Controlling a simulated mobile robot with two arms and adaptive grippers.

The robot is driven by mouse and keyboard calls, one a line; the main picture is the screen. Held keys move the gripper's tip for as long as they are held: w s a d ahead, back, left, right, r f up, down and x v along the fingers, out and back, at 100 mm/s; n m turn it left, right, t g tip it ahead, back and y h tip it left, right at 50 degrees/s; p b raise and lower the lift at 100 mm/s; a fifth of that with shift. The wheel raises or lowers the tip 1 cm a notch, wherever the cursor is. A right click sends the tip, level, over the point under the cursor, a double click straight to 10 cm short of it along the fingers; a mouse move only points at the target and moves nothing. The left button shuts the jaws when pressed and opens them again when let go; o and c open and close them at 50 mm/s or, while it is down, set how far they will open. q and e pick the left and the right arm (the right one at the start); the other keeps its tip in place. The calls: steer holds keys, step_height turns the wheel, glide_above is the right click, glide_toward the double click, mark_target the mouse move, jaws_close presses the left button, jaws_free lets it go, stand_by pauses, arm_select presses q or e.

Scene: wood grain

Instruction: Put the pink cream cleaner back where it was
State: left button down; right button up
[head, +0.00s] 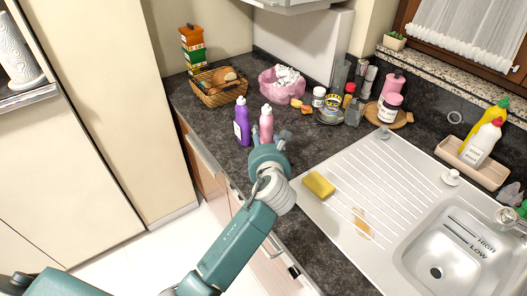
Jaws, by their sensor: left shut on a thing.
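The pink cream cleaner (266,121) is a small pink bottle near the front edge of the dark counter, just right of a purple bottle (242,122). My left gripper (270,143) is at the bottle's lower part, shut on it. The gripper hides the bottle's base, so I cannot tell whether it touches the counter. The bottle looks about upright. My right gripper is not in view.
A wicker basket (222,95) and a pink bag (279,90) stand behind the bottles. Several jars are near the wall. A yellow sponge (318,184) lies on the drainboard (340,165), left of the sink (440,255). Some counter right of the gripper is clear.

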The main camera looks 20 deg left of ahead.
arm_select(q)
step_height(320, 180, down, 4)
steer(key=shift+f, duration=0.15)
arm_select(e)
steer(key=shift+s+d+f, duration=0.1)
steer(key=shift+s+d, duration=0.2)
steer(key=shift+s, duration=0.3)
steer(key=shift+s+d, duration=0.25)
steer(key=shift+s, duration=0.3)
arm_select(q)
steer(key=shift+f, duration=0.1)
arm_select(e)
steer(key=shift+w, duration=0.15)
arm_select(q)
steer(key=c, duration=0.8)
jaws_free()
steer(key=shift+f, duration=0.15)
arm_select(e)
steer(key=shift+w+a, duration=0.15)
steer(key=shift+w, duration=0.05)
arm_select(q)
steer(key=b+v, duration=0.1)
steer(key=v, duration=1.1)
steer(key=shift+s, duration=0.1)
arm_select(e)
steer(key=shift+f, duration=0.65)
